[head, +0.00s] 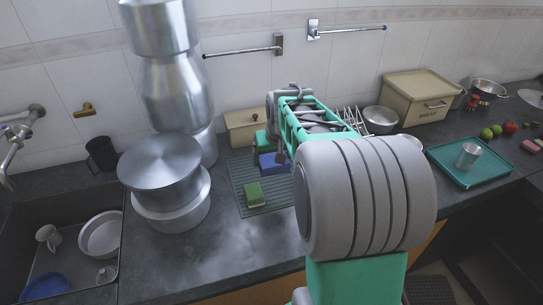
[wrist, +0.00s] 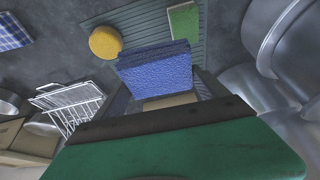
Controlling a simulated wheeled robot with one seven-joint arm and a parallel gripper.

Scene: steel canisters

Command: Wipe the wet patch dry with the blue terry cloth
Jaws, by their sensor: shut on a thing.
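The blue terry cloth (wrist: 155,68) is a thick, folded, textured pad in the middle of the wrist view. My gripper (wrist: 160,92) is shut on it. In the head view the cloth (head: 273,163) shows as a blue block below my gripper, over the ribbed mat (head: 238,182). I cannot tell whether the cloth touches the mat.
A green sponge (head: 254,194) and a round yellow thing (wrist: 105,42) are near the cloth. Large steel pots (head: 160,170) stand left, beside the sink (head: 70,250). A white wire rack (wrist: 70,105) and a teal tray (head: 450,172) are to other sides. The front counter is bare.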

